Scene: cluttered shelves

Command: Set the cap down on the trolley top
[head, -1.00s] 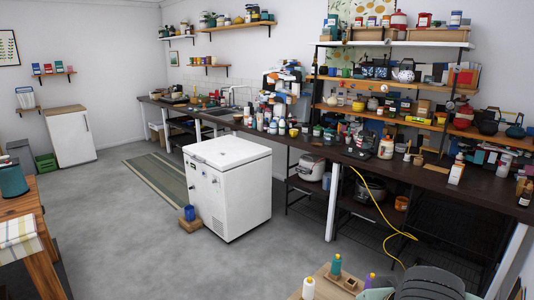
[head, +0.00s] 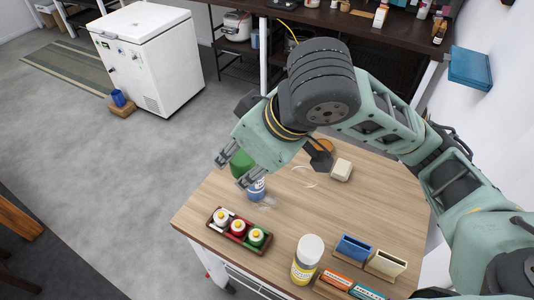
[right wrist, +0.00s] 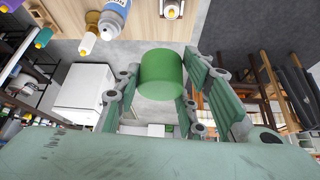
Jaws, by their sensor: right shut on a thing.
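The cap is a green cylinder (right wrist: 162,78). My right gripper (right wrist: 160,95) is shut on it, with a finger on either side in the right wrist view. In the head view the cap (head: 242,163) shows partly between the fingers of my right gripper (head: 234,171). It is by the left edge of the trolley top, apparently above it; the exact height is unclear. The trolley top (head: 372,205) is light wood. A blue bottle (head: 257,189) stands on it close to the gripper, partly hidden. My left gripper is not in view.
A dark tray (head: 213,229) holds three small bottles. A white-and-yellow bottle (head: 307,258), a blue holder (head: 353,248) and a beige holder (head: 386,264) stand along the front. A pale block (head: 341,170) lies farther back. The middle is mostly clear.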

